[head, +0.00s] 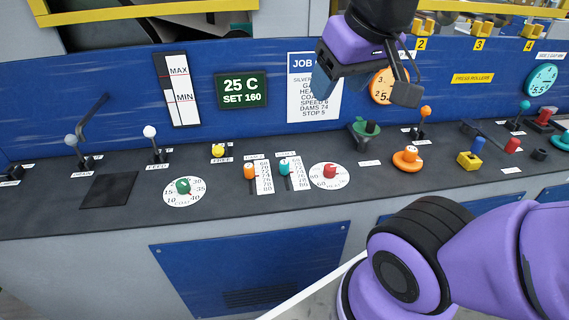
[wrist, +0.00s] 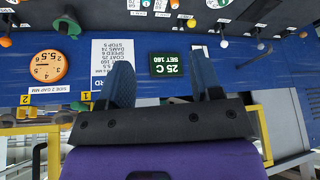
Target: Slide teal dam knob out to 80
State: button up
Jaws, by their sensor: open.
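The teal dam knob (head: 285,168) stands on a white scale strip (head: 299,173) with printed numbers, near the strip's upper end in the head view. Its exact reading is too small to tell. An orange knob (head: 250,171) stands on a similar scale just left of it. My gripper (head: 364,88) is open and empty, raised in front of the blue back panel, above and right of the teal knob and well apart from it. In the wrist view, which is upside down, both fingers of my gripper (wrist: 165,82) are spread with nothing between them.
A green dial (head: 183,186) lies to the left and a red dial (head: 330,172) close to the right. A yellow-topped lever (head: 218,151) stands behind left. A job card (head: 302,75) and a 25 C display (head: 241,90) are on the blue panel.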

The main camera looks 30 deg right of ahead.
jog(key=w+d+f+m+g, duration=0.1)
jog(key=w+f+m+g, duration=0.2)
jog(key=w, duration=0.7)
jog(key=m+g, duration=0.2)
jog(key=m, duration=0.6)
send_over(284, 162)
notch_tip(284, 162, down, 24)
notch_tip(284, 162, down, 11)
jog(key=shift+d+f, duration=0.1)
grip_shut()
jog(key=shift+s+a, duration=0.4)
jog(key=shift+s, duration=0.6)
jog(key=shift+s+a, duration=0.45)
jog(key=shift+s, duration=0.5)
jog(key=shift+s+a, duration=0.4)
jog(key=shift+s, duration=0.6)
